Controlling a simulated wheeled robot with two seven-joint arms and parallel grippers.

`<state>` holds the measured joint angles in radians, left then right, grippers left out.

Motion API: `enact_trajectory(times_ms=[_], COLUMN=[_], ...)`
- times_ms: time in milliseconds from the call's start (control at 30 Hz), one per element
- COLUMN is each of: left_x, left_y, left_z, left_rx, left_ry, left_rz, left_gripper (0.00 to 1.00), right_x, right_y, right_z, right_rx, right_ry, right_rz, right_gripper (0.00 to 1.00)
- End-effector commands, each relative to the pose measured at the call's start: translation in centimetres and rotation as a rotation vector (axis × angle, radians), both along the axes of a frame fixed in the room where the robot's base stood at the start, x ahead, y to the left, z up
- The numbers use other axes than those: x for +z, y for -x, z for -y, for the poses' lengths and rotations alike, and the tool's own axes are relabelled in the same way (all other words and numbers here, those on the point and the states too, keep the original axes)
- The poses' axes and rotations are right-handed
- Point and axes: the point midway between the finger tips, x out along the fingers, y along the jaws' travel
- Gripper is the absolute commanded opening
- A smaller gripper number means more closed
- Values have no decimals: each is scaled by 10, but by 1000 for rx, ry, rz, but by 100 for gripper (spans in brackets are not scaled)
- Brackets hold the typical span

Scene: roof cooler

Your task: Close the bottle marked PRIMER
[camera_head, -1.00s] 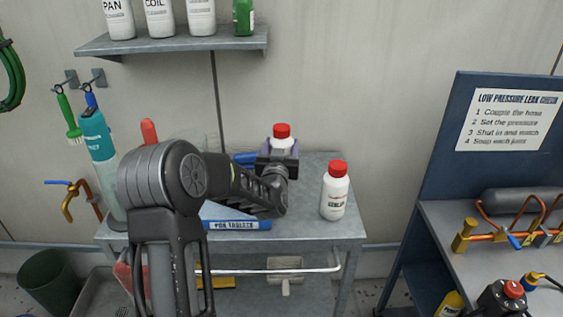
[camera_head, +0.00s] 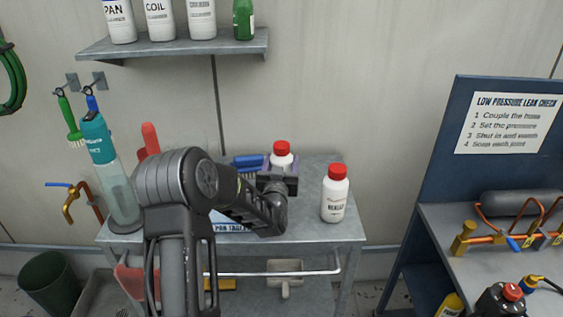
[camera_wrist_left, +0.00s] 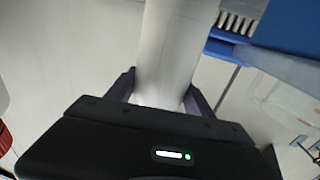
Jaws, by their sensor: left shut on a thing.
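A white bottle (camera_head: 281,162) with a red cap (camera_head: 282,147) stands upright in my left gripper (camera_head: 279,179), over the back of the grey workbench. The gripper is shut on its body. In the left wrist view the white body (camera_wrist_left: 177,50) fills the space between the dark fingers; its cap is out of that view. The held bottle's label is hidden, so I cannot read its name. I cannot tell whether its cap is tight. A second white bottle (camera_head: 334,198) with a red cap stands on the bench to the right; its label seems to read SEALER. My right gripper is not in view.
The workbench (camera_head: 338,236) also bears a blue brush (camera_head: 248,161) and a PAN TABLETS pack (camera_head: 232,227), partly behind my arm. A teal-topped sprayer (camera_head: 108,170) is at left. A shelf (camera_head: 180,42) of bottles hangs above. A leak-check bench (camera_head: 440,222) stands at right.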

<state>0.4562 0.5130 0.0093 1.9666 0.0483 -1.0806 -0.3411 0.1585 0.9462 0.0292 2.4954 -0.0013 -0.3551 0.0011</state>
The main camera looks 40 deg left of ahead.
Motion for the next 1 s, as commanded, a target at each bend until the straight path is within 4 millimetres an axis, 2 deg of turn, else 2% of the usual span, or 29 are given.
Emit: enact_trajectory(times_ms=[167,200,433,800,1000], left_x=[-3,-3,-3,2,-1], left_y=[0,0,0,0,20], left_z=[0,0,0,0,12], left_rx=[0,0,0,0,-1], left_ry=[-1,0,0,0,0], left_rz=[2,0,-1,-1,-1], left_gripper=[0,64,83,83,83], right_x=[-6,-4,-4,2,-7], right_y=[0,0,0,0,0], right_z=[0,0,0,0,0], right_rx=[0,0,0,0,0], right_ry=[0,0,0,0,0], right_rz=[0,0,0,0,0], right_gripper=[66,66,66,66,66])
